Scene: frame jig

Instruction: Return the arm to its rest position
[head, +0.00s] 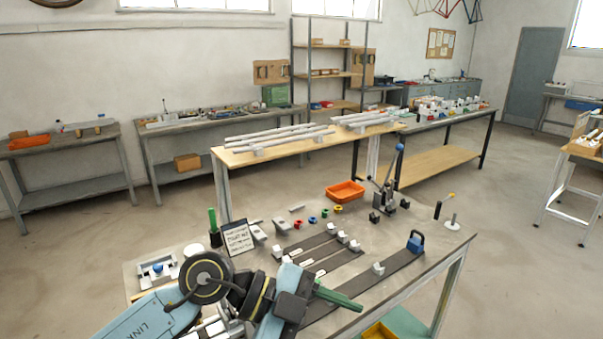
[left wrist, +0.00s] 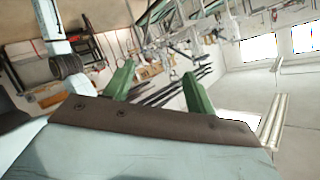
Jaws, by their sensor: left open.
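My left arm (head: 160,312) comes in from the lower left of the head view and reaches over the front of the near workbench (head: 440,242). My left gripper (head: 338,298) shows there with a green finger pointing right; the other finger is not clear in that view. In the left wrist view my left gripper (left wrist: 158,82) has its two green fingers spread apart, with nothing between them. The wrist view is tilted. My right gripper is in neither view.
The bench holds dark rails (head: 375,285) with small white blocks, an orange tray (head: 345,191), a lever press (head: 388,185), a small sign (head: 238,237) and a white-and-blue fixture (head: 157,270) near my arm. A yellow bin (head: 378,332) is below the bench.

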